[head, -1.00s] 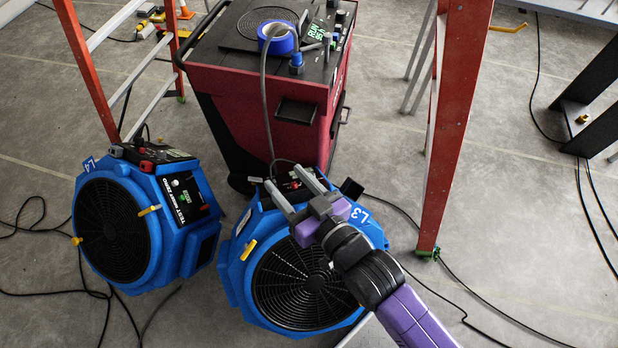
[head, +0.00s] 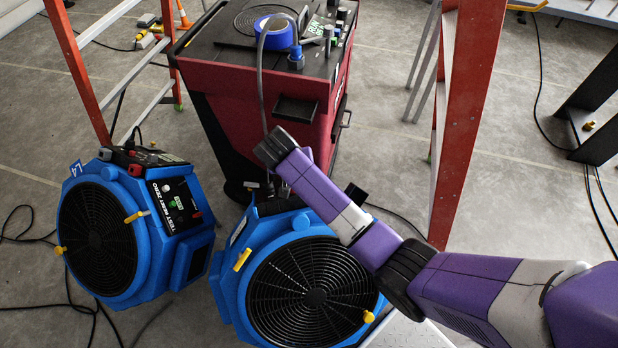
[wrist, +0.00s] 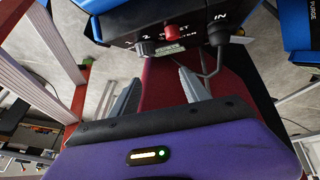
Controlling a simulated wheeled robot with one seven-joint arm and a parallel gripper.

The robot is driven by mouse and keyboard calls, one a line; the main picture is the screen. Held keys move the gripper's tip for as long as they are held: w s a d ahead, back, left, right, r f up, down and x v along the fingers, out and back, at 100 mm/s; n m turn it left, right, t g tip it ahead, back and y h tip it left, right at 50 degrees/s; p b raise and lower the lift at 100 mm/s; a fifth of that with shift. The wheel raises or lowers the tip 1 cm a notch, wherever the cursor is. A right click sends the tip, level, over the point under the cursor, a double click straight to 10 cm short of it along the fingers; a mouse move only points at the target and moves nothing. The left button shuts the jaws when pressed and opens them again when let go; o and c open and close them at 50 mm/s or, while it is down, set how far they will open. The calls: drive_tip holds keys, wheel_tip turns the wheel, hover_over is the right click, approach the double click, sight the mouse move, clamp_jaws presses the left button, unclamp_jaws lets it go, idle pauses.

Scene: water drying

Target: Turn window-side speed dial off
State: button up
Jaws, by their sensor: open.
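Two blue fans stand on the floor in the head view: the left fan (head: 140,235), marked L4, and the right fan (head: 235,275). The left fan's side panel (head: 177,203) shows a lit green display. In the wrist view, a dark control panel (wrist: 125,22) on a blue housing lies at the top, with a red control (wrist: 173,33) and a black round part (wrist: 218,36). My gripper (wrist: 160,85) is open and empty, its fingers below and apart from that panel. I cannot tell which dial is window-side.
A red and black machine (head: 255,100) stands behind the fans, with blue tape (head: 274,32) and a grey hose on it. Orange ladder legs (head: 468,120) rise on both sides. Black cables (head: 85,305) lie on the floor. Open floor shows at the right.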

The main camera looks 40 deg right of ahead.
drive_tip(key=shift+s+d+f+m+g, duration=0.15)
drive_tip(key=shift+s+m+g, duration=0.1)
drive_tip(key=shift+s, duration=0.3)
drive_tip(key=shift+s+d+f+m+g, duration=0.1)
drive_tip(key=shift+s+m+g, duration=0.15)
drive_tip(key=shift+s, duration=0.3)
drive_tip(key=shift+b+x, duration=0.65)
drive_tip(key=shift+x, duration=3.2)
clamp_jaws()
